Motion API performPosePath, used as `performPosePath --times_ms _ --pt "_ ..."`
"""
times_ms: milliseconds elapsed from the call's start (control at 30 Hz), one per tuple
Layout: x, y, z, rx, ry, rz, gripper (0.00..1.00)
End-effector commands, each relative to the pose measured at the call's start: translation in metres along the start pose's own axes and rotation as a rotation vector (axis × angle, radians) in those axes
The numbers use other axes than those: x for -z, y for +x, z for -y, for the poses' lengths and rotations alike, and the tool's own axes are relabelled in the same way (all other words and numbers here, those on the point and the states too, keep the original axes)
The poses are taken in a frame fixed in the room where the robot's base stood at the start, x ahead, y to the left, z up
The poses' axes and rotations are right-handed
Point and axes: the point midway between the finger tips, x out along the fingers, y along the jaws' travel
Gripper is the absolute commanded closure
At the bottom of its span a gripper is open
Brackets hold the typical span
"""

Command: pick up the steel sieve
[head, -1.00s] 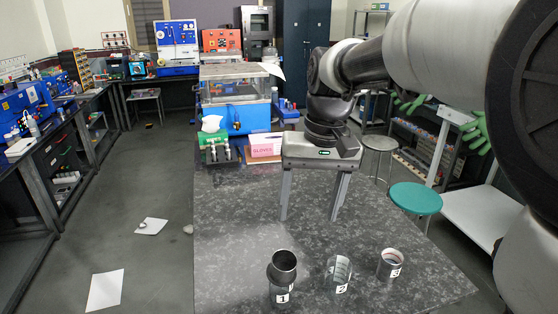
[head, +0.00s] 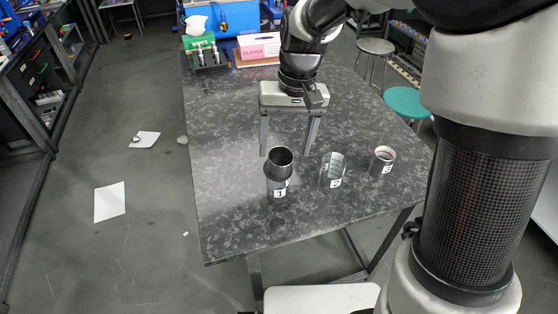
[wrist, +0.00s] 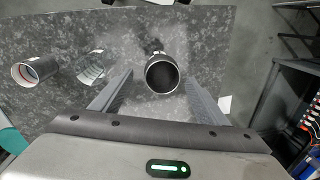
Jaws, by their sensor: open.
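The steel sieve appears to be the dark grey round cup (head: 279,158) with a wide open top, sitting upright on a clear container labelled 1 (head: 277,188). In the wrist view its dark round mouth (wrist: 162,76) faces me, between the two fingers in the picture. My gripper (head: 286,152) is open and empty, its fingers pointing down, just behind the sieve in the head view. I see no contact with it. In the wrist view the gripper (wrist: 159,75) shows both fingers spread wide. The sieve's lower part is hidden.
A clear glass labelled 2 (head: 333,170) and a metal cup labelled 3 (head: 382,161) stand to the right of the sieve. The speckled dark table (head: 225,215) is bare to the left and front. A glove box (head: 258,46) and a green rack (head: 201,50) stand at its far end.

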Motion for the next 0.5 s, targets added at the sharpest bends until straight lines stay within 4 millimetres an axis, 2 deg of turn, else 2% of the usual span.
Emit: performPosePath --times_ms 300,500 --pt "0.002 0.041 0.005 0.000 0.000 0.004 0.32" --pt "0.003 0.053 0.005 0.000 0.000 0.001 0.32"
